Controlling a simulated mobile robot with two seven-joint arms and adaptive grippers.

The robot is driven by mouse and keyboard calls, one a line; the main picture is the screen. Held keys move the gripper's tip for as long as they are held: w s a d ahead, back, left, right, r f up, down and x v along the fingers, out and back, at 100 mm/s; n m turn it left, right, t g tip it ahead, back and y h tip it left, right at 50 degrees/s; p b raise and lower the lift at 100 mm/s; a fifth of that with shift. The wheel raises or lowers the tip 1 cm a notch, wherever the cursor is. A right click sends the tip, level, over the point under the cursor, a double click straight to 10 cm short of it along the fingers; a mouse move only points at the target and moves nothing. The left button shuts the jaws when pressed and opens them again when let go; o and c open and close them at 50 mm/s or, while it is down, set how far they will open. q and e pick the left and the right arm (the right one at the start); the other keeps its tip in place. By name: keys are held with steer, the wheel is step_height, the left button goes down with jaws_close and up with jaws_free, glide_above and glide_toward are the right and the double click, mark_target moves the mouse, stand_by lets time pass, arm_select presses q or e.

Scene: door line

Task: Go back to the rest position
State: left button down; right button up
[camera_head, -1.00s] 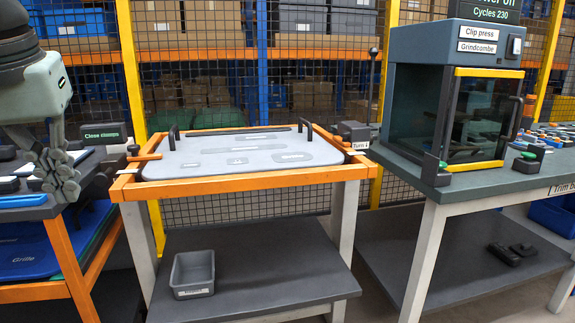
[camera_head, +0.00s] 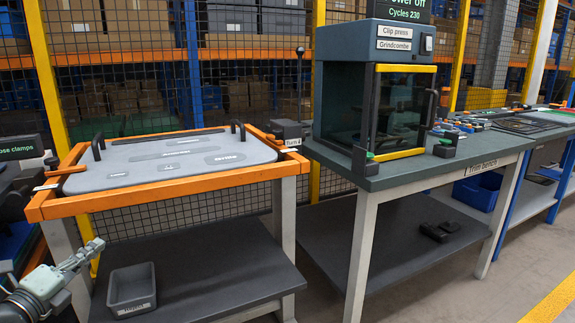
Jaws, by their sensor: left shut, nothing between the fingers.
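My left gripper (camera_head: 85,256) shows at the lower left in the head view, grey-green, with its fingers together and nothing between them. It is low, in front of the left leg of the orange-framed table (camera_head: 155,202) and apart from the grey bin. Part of my left arm is cut off by the left and bottom edges. My right gripper is not in view.
A grey panel (camera_head: 170,165) lies in the orange frame. A grey bin (camera_head: 131,290) stands on the lower shelf. The clip press (camera_head: 345,100) stands on the trim bench (camera_head: 385,177) to the right. Open floor (camera_head: 465,275) lies at the lower right.

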arm_select(q)
steer(key=s+f+n+g+y, duration=0.2)
steer(key=s+f+n, duration=0.25)
steer(key=f, duration=0.55)
steer(key=s+f+n+g+y, duration=0.25)
steer(key=f+n, duration=0.35)
steer(key=f, duration=0.4)
steer(key=s+f+n+g+y, duration=0.25)
steer(key=s+f+n, duration=0.25)
steer(key=f, duration=0.5)
steer(key=s+d+f+n+g+h, duration=0.1)
steer(key=s+d+f+n+g, duration=0.2)
steer(key=s+d+f, duration=0.4)
steer(key=s+d+f+n+g+h, duration=0.2)
steer(key=s+d+f+n+g, duration=0.2)
steer(key=s+d+f, duration=0.3)
steer(key=s+f+g, duration=0.1)
steer(key=s+f, duration=0.4)
steer(key=s, duration=0.3)
steer(key=shift+d+f+g, duration=0.2)
steer(key=shift+d+g, duration=0.05)
steer(key=shift+g, duration=0.15)
steer(key=shift+n, duration=0.25)
